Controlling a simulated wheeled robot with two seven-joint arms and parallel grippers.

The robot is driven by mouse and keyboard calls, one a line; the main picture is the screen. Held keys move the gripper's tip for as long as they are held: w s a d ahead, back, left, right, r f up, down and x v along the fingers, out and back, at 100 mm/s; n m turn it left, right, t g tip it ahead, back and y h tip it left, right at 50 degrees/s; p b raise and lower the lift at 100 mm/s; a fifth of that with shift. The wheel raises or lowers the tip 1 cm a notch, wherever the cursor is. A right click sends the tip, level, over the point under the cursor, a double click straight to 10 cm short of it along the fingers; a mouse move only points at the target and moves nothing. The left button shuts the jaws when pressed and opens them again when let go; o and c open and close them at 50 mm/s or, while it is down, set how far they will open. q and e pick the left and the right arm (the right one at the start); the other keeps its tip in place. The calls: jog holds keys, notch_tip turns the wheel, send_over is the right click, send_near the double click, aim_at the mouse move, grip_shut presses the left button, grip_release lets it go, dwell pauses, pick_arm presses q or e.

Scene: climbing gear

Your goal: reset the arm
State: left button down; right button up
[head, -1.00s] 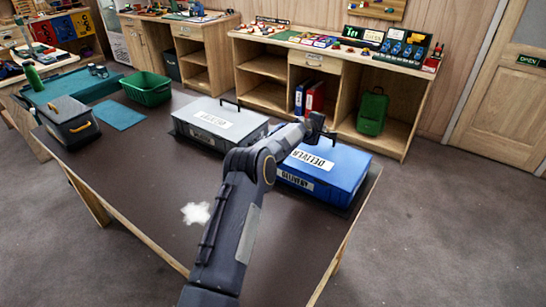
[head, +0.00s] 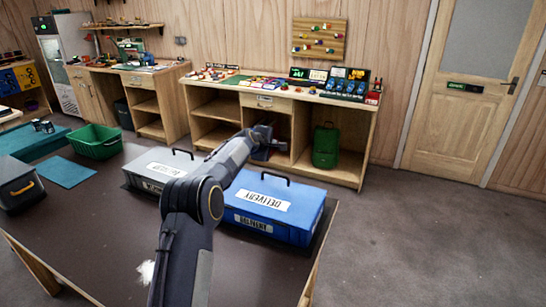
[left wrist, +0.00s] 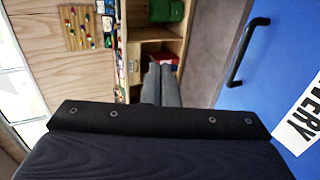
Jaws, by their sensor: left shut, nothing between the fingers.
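My left arm reaches across the dark table in the head view. Its gripper (head: 268,146) is above and behind the blue delivery box (head: 275,204), near the gap between that box and the grey box (head: 160,168). In the left wrist view the gripper fingers (left wrist: 161,82) are together with nothing between them. The blue box (left wrist: 262,85) with its black handle fills the right side of that view, apart from the fingers. Both boxes are closed, with white labels on their lids. My right gripper is not in view.
A green crate (head: 96,141), a teal cloth (head: 66,172) and a dark toolbox (head: 20,186) are on the table's left side. A wooden shelf unit (head: 345,137) stands behind, holding a green backpack (head: 326,146). Open carpet lies to the right.

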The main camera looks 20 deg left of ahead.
pick_arm(q)
jog(key=s+d+r+m+g+h, duration=0.1)
jog(key=s+d+r+m+g, duration=0.3)
jog(key=s, duration=0.9)
jog(key=s+r+m+t+h, duration=0.1)
jog(key=s+r+m+h, duration=0.3)
jog(key=s, duration=1)
jog(key=s+d+f+m+g, duration=0.1)
jog(key=s+d+f+m, duration=0.1)
jog(key=s, duration=0.8)
jog(key=s+d+f+m+g+y, duration=0.1)
jog(key=s+d+f+m, duration=0.2)
jog(key=s, duration=0.8)
jog(key=s+d+f+m+g, duration=0.2)
jog(key=s+d+f, duration=0.3)
jog(key=s, duration=0.5)
jog(key=shift+s+d+f+m+y, duration=0.2)
jog(key=shift+f+m+y, duration=0.2)
jog(key=shift+f, duration=0.2)
